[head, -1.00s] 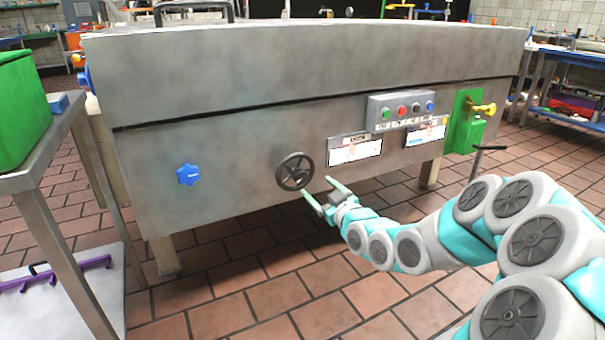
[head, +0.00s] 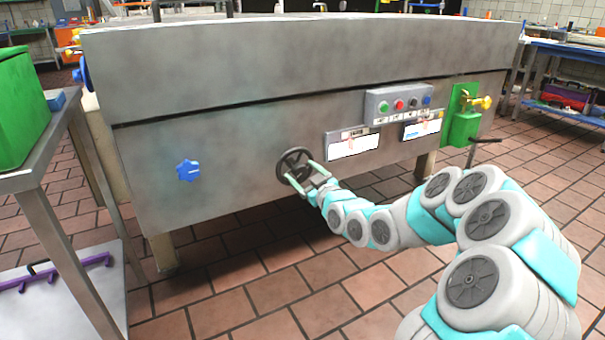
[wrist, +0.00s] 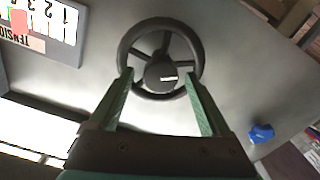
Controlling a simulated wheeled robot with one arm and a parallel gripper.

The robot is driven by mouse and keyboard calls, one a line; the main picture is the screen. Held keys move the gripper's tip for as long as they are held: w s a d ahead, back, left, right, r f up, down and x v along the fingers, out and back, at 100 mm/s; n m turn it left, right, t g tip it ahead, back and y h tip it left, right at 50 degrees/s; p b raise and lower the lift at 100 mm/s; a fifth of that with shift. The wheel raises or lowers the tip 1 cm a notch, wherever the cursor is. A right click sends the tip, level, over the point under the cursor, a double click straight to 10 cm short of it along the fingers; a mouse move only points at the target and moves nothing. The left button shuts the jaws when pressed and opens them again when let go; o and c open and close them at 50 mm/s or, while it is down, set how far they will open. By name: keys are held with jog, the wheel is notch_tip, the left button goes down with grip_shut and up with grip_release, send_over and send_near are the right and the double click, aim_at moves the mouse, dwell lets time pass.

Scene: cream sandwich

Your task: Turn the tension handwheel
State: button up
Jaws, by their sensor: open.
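The tension handwheel (head: 294,166) is a dark round wheel with spokes on the front of the grey metal machine. In the wrist view the handwheel (wrist: 160,58) is ahead of my gripper, with its hub in the middle and a pale mark on the hub. My gripper (head: 299,172) is open at the wheel, and its two green fingers (wrist: 160,80) reach the lower rim, one on each side of the hub. I cannot tell whether the fingertips touch the rim.
A blue star knob (head: 188,171) sits left of the wheel. A button panel (head: 398,105), labels and a green box (head: 463,128) with a yellow knob are to the right. A metal table (head: 40,160) stands at the left. The tiled floor before the machine is clear.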

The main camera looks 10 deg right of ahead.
jog(key=shift+w, duration=0.1)
jog(key=shift+c, duration=0.3)
grip_shut()
dwell(0.4)
jog(key=shift+m, duration=0.4)
jog(key=shift+m+p, duration=0.45)
jog(key=shift+m, duration=1.95)
jog(key=shift+o, duration=0.3)
grip_release()
jog(key=shift+d, duration=0.1)
